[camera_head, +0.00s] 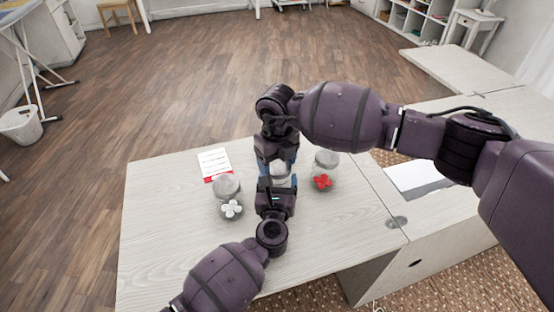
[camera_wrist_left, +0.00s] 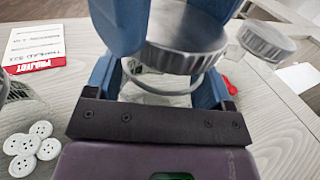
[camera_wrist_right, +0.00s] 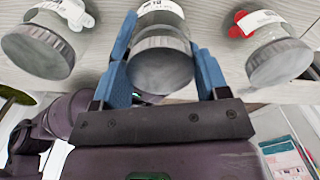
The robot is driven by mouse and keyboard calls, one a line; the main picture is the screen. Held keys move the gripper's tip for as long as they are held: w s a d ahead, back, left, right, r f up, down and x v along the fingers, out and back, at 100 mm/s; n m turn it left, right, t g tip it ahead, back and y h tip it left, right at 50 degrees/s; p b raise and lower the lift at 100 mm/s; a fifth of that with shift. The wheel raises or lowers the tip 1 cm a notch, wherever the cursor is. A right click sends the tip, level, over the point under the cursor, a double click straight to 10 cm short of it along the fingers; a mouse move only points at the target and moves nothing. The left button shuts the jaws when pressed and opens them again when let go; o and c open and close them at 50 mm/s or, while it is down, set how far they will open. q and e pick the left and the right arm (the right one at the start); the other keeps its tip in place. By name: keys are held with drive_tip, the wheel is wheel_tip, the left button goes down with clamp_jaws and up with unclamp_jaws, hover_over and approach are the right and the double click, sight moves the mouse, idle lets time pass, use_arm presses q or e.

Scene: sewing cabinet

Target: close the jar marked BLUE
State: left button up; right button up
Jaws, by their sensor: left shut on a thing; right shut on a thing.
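The middle jar (camera_head: 281,181) stands between two other jars on the table, mostly hidden by my grippers. Its label is partly visible in the right wrist view but unreadable, and its contents are hidden. My left gripper (camera_head: 277,184) is shut around the clear jar body (camera_wrist_left: 160,97), from the near side. My right gripper (camera_head: 278,162) is shut on the grey metal lid, which shows in the left wrist view (camera_wrist_left: 186,38) and between blue fingers in the right wrist view (camera_wrist_right: 160,66). The lid is over the jar's mouth, seemingly slightly above the rim (camera_wrist_left: 165,90).
A red and white card (camera_head: 214,163) lies at the back left. The table's left part (camera_head: 155,230) is clear.

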drive_tip(key=shift+f, duration=0.5)
idle(0.4)
use_arm(q)
drive_tip(key=c, duration=0.5)
drive_tip(key=shift+o, duration=0.2)
use_arm(e)
drive_tip(key=m, duration=0.7)
drive_tip(key=shift+d+f, duration=0.1)
drive_tip(key=m, duration=0.7)
drive_tip(key=shift+d, duration=0.1)
drive_tip(key=m, duration=0.7)
drive_tip(key=shift+s+d+m, duration=0.1)
drive_tip(key=shift+s+m, duration=0.05)
drive_tip(key=shift+m, duration=0.15)
drive_tip(key=m, duration=0.4)
drive_tip(key=shift+s, duration=0.1)
drive_tip(key=m, duration=0.3)
drive_tip(key=shift+m, duration=0.3)
